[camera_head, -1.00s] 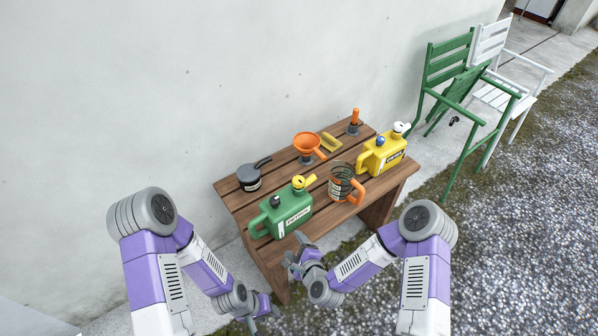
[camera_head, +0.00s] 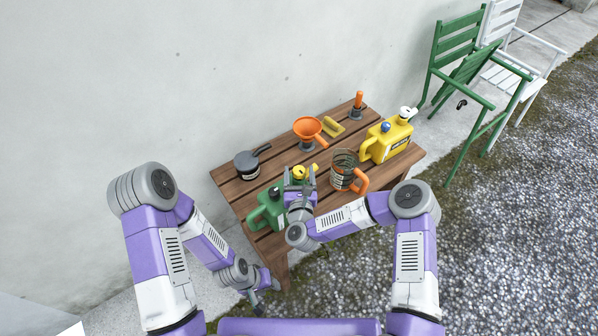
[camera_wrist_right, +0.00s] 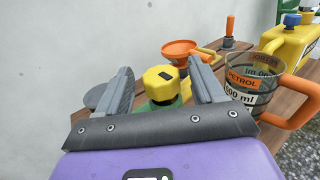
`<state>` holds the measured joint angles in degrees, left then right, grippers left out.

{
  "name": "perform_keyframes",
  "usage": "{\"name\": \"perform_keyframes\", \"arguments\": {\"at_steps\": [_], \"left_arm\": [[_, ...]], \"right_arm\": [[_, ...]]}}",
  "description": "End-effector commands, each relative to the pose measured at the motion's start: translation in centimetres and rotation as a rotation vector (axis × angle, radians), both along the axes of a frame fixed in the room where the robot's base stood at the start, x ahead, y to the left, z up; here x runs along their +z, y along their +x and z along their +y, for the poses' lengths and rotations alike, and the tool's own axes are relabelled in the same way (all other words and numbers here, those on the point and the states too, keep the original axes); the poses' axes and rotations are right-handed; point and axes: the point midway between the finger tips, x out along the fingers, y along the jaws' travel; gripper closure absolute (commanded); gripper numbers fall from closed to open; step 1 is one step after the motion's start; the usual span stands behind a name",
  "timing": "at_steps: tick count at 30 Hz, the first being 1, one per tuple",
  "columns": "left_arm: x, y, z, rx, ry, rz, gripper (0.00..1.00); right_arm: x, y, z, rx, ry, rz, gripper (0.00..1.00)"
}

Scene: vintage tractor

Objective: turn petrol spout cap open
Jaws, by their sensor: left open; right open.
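The green petrol can (camera_head: 264,215) stands on the wooden table, partly hidden behind my right gripper and forearm. Its yellow spout cap (camera_head: 299,171) shows just beyond the gripper. In the right wrist view the yellow cap (camera_wrist_right: 161,83) lies between the two open fingers, with a gap on each side. My right gripper (camera_head: 299,174) is open and empty, above the green can. It also shows in the right wrist view (camera_wrist_right: 163,85). My left gripper (camera_head: 268,298) is open and empty, low in front of the table's left end.
The wooden table (camera_head: 232,187) also holds a grey lidded pot (camera_head: 247,164), an orange funnel (camera_head: 308,129), a clear measuring jug (camera_head: 343,170) with an orange handle, and a yellow can (camera_head: 391,139). The jug stands close right of my right gripper. A wall is behind.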

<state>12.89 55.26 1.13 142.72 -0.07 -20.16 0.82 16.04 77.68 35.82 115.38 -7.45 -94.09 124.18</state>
Motion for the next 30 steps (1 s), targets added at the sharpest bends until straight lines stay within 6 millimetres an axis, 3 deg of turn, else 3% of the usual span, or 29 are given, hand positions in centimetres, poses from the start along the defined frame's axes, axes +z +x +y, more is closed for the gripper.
{"name": "perform_keyframes", "arguments": {"at_steps": [4, 12, 22, 30], "left_arm": [[-0.19, 0.01, 0.01, 0.0, 0.0, 0.0, 0.57], [-0.17, 0.02, 0.01, 0.0, 0.0, 0.0, 0.57], [-0.17, 0.01, 0.0, 0.0, 0.0, 0.0, 0.57], [-0.55, 0.02, 0.0, 0.0, 0.0, 0.0, 0.57]], "right_arm": [[0.01, 1.03, 0.04, 0.0, 0.0, -0.001, 0.32], [0.02, 1.15, 0.05, 0.001, -0.001, 0.001, 0.32], [0.01, 1.13, 0.05, 0.001, -0.002, 0.001, 0.82], [-0.08, 1.16, -0.1, 0.026, -0.002, 0.001, 0.84]]}}
